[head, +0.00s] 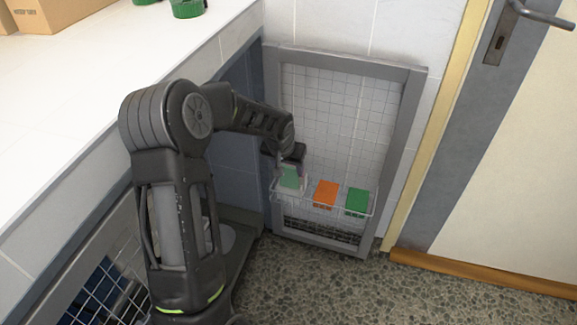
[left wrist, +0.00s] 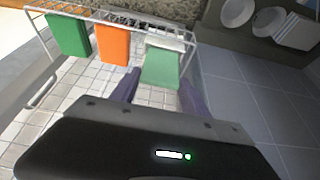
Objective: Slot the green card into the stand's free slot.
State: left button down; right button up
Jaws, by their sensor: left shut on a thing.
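The pale green card (head: 290,178) is between the fingers of my left gripper (head: 289,161), at the left end of the wire stand (head: 322,207). In the left wrist view the pale green card (left wrist: 160,67) shows between the two fingers, with its far end at the stand's rim; how deep it sits is unclear. An orange card (head: 325,193) stands in the middle of the stand and a darker green card (head: 357,201) at its right end. A whitish piece shows right behind the pale green card. My right gripper is not in view.
The stand hangs on a grey-framed mesh door (head: 345,95). A white counter (head: 75,110) runs along the left, with a cardboard box (head: 60,15) and green-banded containers (head: 187,8) on it. A door with a handle (head: 540,14) is at the right. The speckled floor is clear.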

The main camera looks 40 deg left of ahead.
pick_arm(q)
jog(key=shift+f+b, duration=1.4)
jog(key=shift+f, duration=0.4)
jog(key=shift+c, duration=2.3)
grip_release()
jog(key=p, duration=0.2)
send_near(289, 176)
jog(key=shift+x, duration=0.75)
